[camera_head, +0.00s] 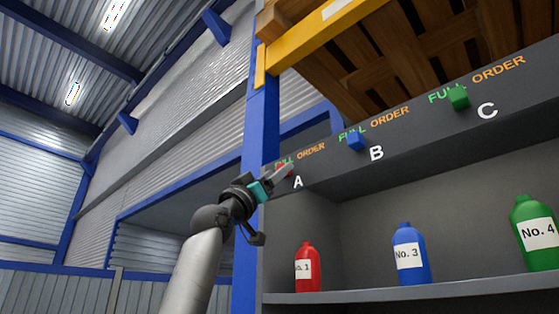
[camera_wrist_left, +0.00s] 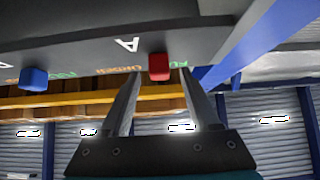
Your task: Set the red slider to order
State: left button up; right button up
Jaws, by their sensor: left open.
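The red slider (camera_head: 287,169) is on the dark panel above the letter A, at the FULL end of its FULL–ORDER label. My left gripper (camera_head: 279,175) is right at it and partly hides it and the word FULL in the head view. In the left wrist view, which is upside down, the red slider (camera_wrist_left: 159,66) shows between the two spread fingertips of the left gripper (camera_wrist_left: 162,82). The fingers are open, and I cannot tell whether either touches the slider. My right gripper is not in view.
A blue slider (camera_head: 355,141) at B and a green slider (camera_head: 458,97) at C share the panel. Below, a shelf (camera_head: 400,294) holds a red bottle (camera_head: 307,267), a blue bottle (camera_head: 409,243) and a green bottle (camera_head: 533,230). A blue post (camera_head: 262,120) stands close by the gripper.

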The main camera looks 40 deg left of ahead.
pick_arm(q)
jog(key=shift+p+x, duration=0.6)
jog(key=shift+x, duration=0.5)
jog(key=shift+s, duration=0.1)
jog(key=shift+c, duration=0.4)
grip_shut()
